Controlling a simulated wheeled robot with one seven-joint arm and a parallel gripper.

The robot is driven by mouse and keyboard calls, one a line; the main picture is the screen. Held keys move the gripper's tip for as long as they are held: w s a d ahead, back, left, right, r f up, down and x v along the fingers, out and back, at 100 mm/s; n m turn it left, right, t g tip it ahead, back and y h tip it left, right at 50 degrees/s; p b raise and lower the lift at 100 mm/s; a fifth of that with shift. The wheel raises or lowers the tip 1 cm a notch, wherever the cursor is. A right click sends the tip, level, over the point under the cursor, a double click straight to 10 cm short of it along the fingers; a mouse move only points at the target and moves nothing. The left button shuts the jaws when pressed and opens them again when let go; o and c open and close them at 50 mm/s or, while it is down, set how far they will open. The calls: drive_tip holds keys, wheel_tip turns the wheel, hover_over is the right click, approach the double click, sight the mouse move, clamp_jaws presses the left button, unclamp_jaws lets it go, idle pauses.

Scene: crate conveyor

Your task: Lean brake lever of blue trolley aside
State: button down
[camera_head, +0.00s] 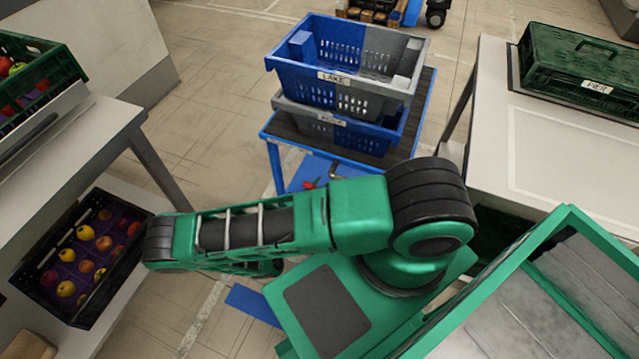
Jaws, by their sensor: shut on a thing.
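The blue trolley (426,112) stands beyond my arm, with a blue frame and a dark deck. It bears two stacked blue-and-grey crates; the upper crate (345,78) is labelled LAKE. A small red part (311,184), possibly the brake lever's end, shows low at the trolley's near side, just above my green arm. A short grey bar beside it is partly covered by the arm. My arm stretches left across the view and folds back beneath itself. My gripper is hidden behind the arm, so its hold on the lever cannot be seen.
A black crate of fruit (62,240) sits on a low shelf at left, below a table with a green crate (62,72). At right, a white table (545,150) holds a closed green crate (570,65). Floor is clear between the left table and trolley.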

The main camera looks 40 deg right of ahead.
drive_tip(key=shift+s+d+f+g, duration=0.1)
drive_tip(key=shift+s+d+g, duration=0.2)
drive_tip(key=shift+s, duration=0.1)
drive_tip(key=c, duration=1.6)
unclamp_jaws()
drive_tip(key=shift+s, duration=0.1)
drive_tip(key=shift+a, duration=0.1)
drive_tip(key=v, duration=1)
drive_tip(key=shift+s+a+f, duration=0.1)
drive_tip(key=shift+a, duration=0.25)
